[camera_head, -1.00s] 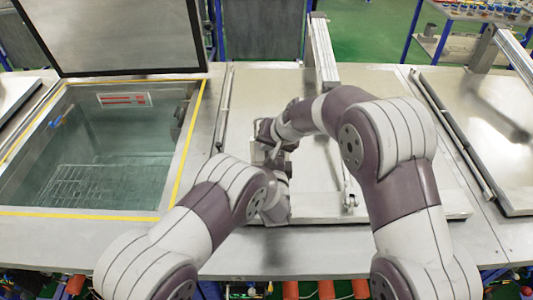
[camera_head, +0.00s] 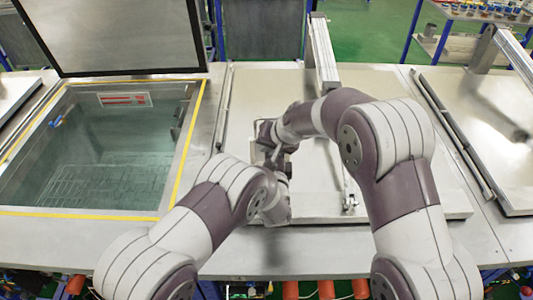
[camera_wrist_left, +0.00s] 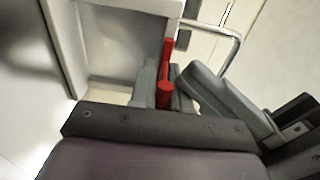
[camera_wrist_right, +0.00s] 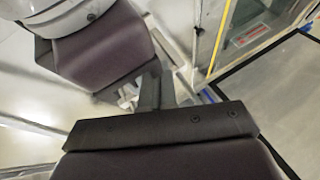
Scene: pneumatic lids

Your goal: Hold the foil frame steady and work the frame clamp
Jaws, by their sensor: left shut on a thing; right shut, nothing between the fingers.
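In the left wrist view, my left gripper (camera_wrist_left: 167,88) is shut on a red lever (camera_wrist_left: 168,60), which stands up between its fingers. I take the lever for the frame clamp's handle. A grey, box-like metal part (camera_wrist_left: 115,50), perhaps the foil frame, is just beyond it, and a bent metal bar (camera_wrist_left: 238,48) is to the right. In the right wrist view, my right gripper (camera_wrist_right: 150,92) is shut and empty above small pale parts (camera_wrist_right: 128,96). In the head view, both hands meet over the pale centre lid, my right gripper (camera_head: 268,135) behind the left; they hide the clamp and most of the frame.
An open tank (camera_head: 100,160) with a yellow-edged rim is at left, its dark-edged lid (camera_head: 120,35) raised behind it. The centre lid (camera_head: 400,190) is closed, with a metal arm (camera_head: 322,50) at its back. Another closed lid (camera_head: 480,115) is at right.

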